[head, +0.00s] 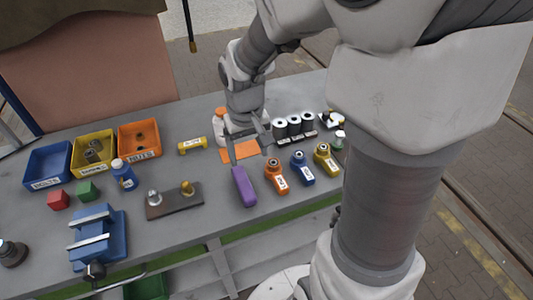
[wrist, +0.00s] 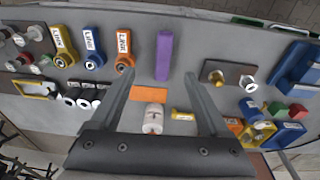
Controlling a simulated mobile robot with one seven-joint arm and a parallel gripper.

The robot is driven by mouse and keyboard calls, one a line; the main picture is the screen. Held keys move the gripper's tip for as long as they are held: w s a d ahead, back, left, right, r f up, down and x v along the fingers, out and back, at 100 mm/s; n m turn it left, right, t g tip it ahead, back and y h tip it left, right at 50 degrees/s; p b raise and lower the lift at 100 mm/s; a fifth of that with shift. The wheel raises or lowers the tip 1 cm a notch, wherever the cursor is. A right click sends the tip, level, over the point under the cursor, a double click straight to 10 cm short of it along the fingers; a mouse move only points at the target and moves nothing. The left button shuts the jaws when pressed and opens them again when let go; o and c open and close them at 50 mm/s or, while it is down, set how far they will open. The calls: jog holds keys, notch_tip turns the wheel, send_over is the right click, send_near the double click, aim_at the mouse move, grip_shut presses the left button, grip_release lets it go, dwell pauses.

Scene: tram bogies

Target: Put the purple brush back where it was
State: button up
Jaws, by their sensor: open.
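The purple brush (head: 243,187) lies on the grey bench (head: 215,215), left of the row of labelled tools. It shows as a plain purple bar in the wrist view (wrist: 164,56). My gripper (head: 250,148) is open and empty, behind the brush in the head view. In the wrist view the brush lies beyond and roughly between my fingertips (wrist: 159,76), apart from both. An orange flat patch (wrist: 150,93) lies on the bench between the fingers. It is partly covered by my gripper in the head view (head: 226,156).
Orange (head: 276,174), blue (head: 301,168) and yellow (head: 325,160) labelled tools stand right of the brush. A brown block with two fittings (head: 172,204) lies left. A white bottle (wrist: 154,118) stands behind the patch. A blue vise (head: 98,238) and bins (head: 139,138) are further left.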

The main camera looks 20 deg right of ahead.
jog(key=s+r+t, duration=0.4)
jog(key=s+r, duration=0.9)
jog(key=shift+s+a+r, duration=0.2)
jog(key=shift+s+r, duration=0.15)
jog(key=shift+s, duration=0.05)
